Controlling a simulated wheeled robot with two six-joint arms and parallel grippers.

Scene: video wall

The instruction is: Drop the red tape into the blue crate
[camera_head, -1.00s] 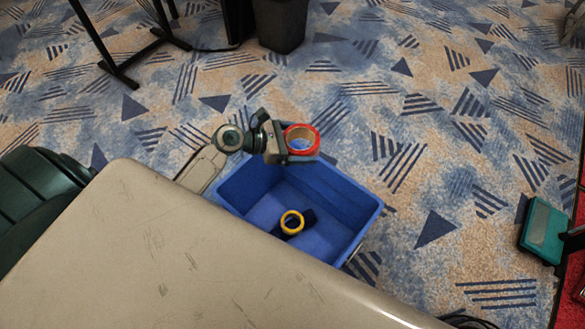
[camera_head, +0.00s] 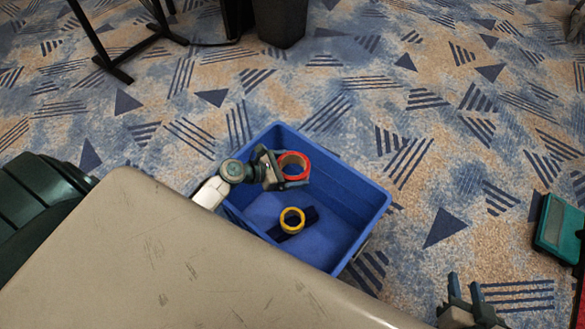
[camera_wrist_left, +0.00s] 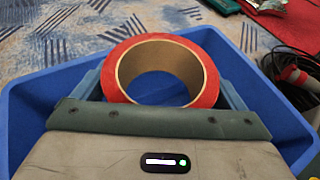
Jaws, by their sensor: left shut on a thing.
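The red tape (camera_head: 304,161) is a thick roll with a tan inner core. My left gripper (camera_head: 285,175) is shut on it; the roll also shows between the fingers in the left wrist view (camera_wrist_left: 208,78). The blue crate (camera_head: 345,190) stands on the floor beside the table-like surface. The left gripper and tape are over the crate's opening, near its far left side; I cannot tell whether they are below the rim. Crate walls (camera_wrist_left: 28,115) show around the tape in the left wrist view. My right gripper (camera_head: 464,288) is at the bottom right, empty, its fingers apart.
A yellow ring (camera_head: 292,220) and a dark blue item (camera_head: 308,216) lie in the crate. A beige surface (camera_head: 170,260) covers the lower left. A dark bin (camera_head: 280,20) stands at the back. A green case (camera_head: 558,228) is at the right. Carpet beyond the crate is clear.

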